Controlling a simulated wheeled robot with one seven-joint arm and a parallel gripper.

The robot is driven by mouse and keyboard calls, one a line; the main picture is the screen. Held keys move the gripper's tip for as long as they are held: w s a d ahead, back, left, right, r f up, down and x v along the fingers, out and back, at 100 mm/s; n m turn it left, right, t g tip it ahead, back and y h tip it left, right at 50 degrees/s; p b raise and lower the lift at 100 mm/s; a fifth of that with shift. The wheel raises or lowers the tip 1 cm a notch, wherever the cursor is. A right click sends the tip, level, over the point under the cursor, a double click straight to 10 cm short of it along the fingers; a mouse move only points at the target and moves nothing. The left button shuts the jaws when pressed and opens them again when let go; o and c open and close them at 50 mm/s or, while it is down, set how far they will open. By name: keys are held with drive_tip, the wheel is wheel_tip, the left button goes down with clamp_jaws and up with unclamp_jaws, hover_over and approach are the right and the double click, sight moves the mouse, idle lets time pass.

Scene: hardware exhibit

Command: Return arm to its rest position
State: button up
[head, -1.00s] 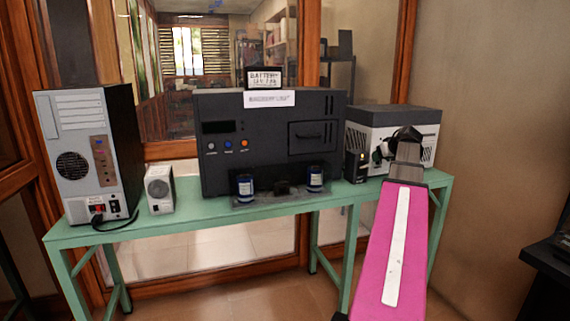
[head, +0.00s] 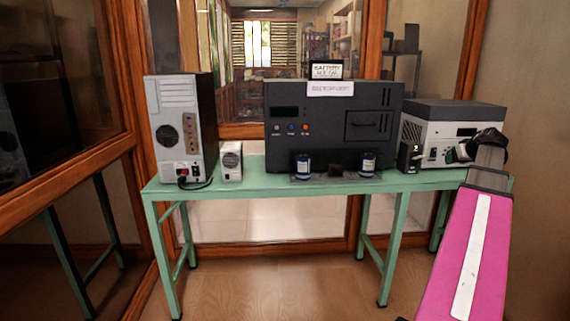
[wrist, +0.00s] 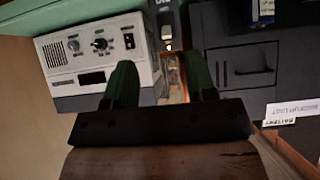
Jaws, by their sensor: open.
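My arm, with its pink link, reaches in from the lower right of the head view. My gripper (head: 478,146) is at its end, in front of the grey-white instrument (head: 441,135) at the right end of the table. Its fingers are mostly hidden there. In the wrist view, where the scene appears upside down, my gripper (wrist: 161,82) has its two green fingers wide apart with nothing held between them. The grey-white instrument with knobs (wrist: 97,58) lies beyond the left finger, and the black box (wrist: 240,70) beyond the right.
A green table (head: 250,174) holds a computer tower (head: 181,130), a small white box (head: 231,161), the large black box (head: 325,130), two blue-and-white cans (head: 303,167) and a small black device (head: 405,157). Glass and wood-framed walls stand behind and left. The floor in front (head: 280,285) is clear.

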drive_tip(key=w+a+f+m+t+h, duration=0.1)
drive_tip(key=w+a+f+t+h, duration=0.2)
drive_tip(key=a, duration=0.4)
drive_tip(key=w+a+f+m+t+h, duration=0.1)
drive_tip(key=w+a+f+t+h, duration=0.1)
drive_tip(key=w+a+t, duration=0.45)
drive_tip(key=s+a+f+m+g+h, duration=0.1)
drive_tip(key=s+a+f+g, duration=0.35)
drive_tip(key=f, duration=0.35)
drive_tip(key=s+a+f+m+g, duration=0.1)
drive_tip(key=s+a+f+g, duration=0.2)
drive_tip(key=a+f, duration=0.3)
drive_tip(key=s+a+f+m+g+h, duration=0.1)
drive_tip(key=s+a+f+g, duration=0.25)
drive_tip(key=f, duration=0.55)
drive_tip(key=s+a+f+n+g+y, duration=0.2)
drive_tip(key=s+a+f+g+y, duration=0.1)
drive_tip(key=s+a+f, duration=0.3)
drive_tip(key=s+a+f+n+g+y, duration=0.2)
drive_tip(key=s+a+f+g, duration=0.4)
drive_tip(key=s+a, duration=0.3)
drive_tip(key=a+y, duration=0.1)
drive_tip(key=a, duration=0.1)
drive_tip(key=shift+s+a+f, duration=0.25)
drive_tip(key=shift+a+f, duration=0.05)
